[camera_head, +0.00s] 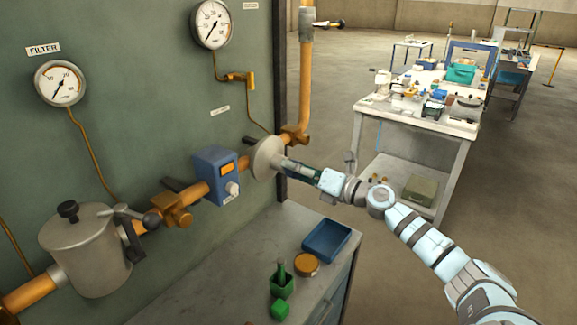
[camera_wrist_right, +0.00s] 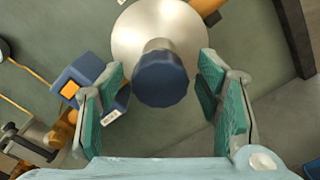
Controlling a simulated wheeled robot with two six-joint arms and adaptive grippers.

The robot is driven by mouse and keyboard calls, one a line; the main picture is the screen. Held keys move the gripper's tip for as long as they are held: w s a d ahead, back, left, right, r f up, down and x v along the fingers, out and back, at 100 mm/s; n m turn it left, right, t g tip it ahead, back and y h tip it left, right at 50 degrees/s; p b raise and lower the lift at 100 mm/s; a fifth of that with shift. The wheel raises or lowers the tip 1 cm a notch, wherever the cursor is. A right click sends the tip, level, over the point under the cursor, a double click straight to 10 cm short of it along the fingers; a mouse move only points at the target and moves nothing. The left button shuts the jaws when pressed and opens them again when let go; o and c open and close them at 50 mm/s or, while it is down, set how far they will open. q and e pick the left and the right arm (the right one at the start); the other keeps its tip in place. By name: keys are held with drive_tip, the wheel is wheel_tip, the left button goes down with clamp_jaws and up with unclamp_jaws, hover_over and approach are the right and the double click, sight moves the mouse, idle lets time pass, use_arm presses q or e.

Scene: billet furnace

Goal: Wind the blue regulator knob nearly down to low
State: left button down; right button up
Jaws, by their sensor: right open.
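The blue regulator knob (camera_wrist_right: 161,80) sticks out from the round metal regulator body (camera_wrist_right: 160,30) in the right wrist view. My right gripper (camera_wrist_right: 163,95) is open, with one green-padded finger on each side of the knob and a visible gap to both. In the head view the regulator body (camera_head: 266,158) sits on the orange pipe, and my right gripper (camera_head: 285,167) reaches it from the right and hides the knob. No low mark can be read. My left gripper does not show.
A blue box (camera_head: 215,172) with an orange display and a pale dial stands on the pipe just left of the regulator. A grey filter pot (camera_head: 85,250) is further left. Below, a bench holds a blue tray (camera_head: 326,240) and green items. Two gauges (camera_head: 60,83) hang on the panel.

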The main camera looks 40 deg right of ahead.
drive_tip(key=shift+s, duration=0.2)
drive_tip(key=shift+c, duration=1.3)
drive_tip(key=shift+w, duration=0.15)
drive_tip(key=c, duration=0.9)
drive_tip(key=m+p, duration=0.1)
drive_tip(key=p, duration=0.1)
drive_tip(key=m+p, duration=0.2)
drive_tip(key=shift+r, duration=0.3)
drive_tip(key=shift+f+m, duration=0.15)
drive_tip(key=shift+m, duration=0.25)
drive_tip(key=shift+f, duration=0.15)
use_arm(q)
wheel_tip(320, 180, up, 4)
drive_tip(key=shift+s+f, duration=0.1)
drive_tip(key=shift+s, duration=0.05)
use_arm(e)
drive_tip(key=o, duration=1.2)
drive_tip(key=shift+c, duration=0.2)
